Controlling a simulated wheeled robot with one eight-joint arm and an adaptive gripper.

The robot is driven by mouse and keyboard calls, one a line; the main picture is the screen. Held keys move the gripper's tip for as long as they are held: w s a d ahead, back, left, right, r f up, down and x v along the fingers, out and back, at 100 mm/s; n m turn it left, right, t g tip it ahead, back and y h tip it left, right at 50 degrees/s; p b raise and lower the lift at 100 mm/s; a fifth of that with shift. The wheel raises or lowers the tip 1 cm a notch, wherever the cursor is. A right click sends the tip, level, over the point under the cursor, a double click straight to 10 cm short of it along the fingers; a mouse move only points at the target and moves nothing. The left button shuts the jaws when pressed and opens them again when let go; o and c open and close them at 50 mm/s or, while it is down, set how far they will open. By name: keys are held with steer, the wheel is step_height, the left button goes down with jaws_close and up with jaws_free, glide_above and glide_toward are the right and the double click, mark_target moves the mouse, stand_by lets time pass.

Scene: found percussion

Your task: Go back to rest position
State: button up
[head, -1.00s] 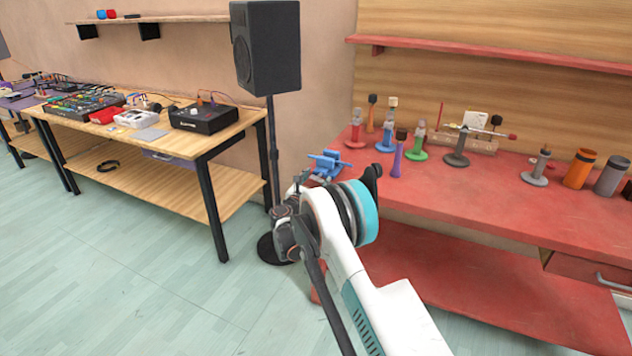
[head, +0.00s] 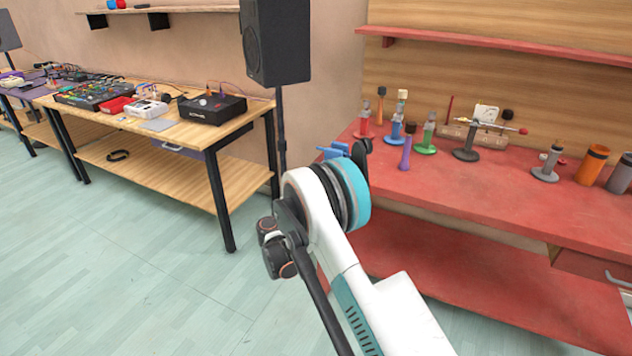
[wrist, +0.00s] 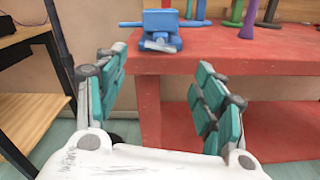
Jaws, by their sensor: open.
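My gripper (wrist: 160,95) shows in the wrist view with its two teal-padded fingers spread wide and nothing between them. Beyond it, the red workbench (wrist: 250,62) fills the right, with a blue vise-like tool (wrist: 160,30) on its near left corner. In the head view my white arm with a teal band reaches up in front of the red workbench (head: 500,205). My fingers are hidden there behind the arm. The blue tool (head: 335,149) is partly covered by my arm.
A wooden table (head: 245,118) with electronic boxes stands at the left. A black speaker (head: 275,40) on a stand is between the benches. Several handled tools, including a purple one (head: 406,152), and an orange cup (head: 592,165) stand on the red bench. Floor at left is clear.

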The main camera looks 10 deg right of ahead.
steer(key=shift+s+a, duration=0.35)
steer(key=shift+s, duration=0.2)
steer(key=s+d+r+m+g+y, duration=0.1)
steer(key=s+d+r+m+g, duration=0.35)
steer(key=r, duration=0.75)
steer(key=s+d+r+m+y, duration=0.1)
steer(key=s+d+r+m, duration=0.25)
steer(key=s, duration=0.25)
steer(key=s+d+r+m+y, duration=0.25)
steer(key=s+r+m, duration=0.2)
steer(key=s, duration=0.25)
steer(key=s+a+f+m+g+y, duration=0.1)
steer(key=s+m+y, duration=0.2)
steer(key=s+m, duration=0.4)
steer(key=s+a+f+m+g+y, duration=0.1)
steer(key=s+m, duration=0.5)
steer(key=s, duration=2)
steer(key=shift+a+f+m+g+y, duration=0.2)
steer(key=shift+a+m+g+y, duration=0.2)
steer(key=shift+y, duration=0.65)
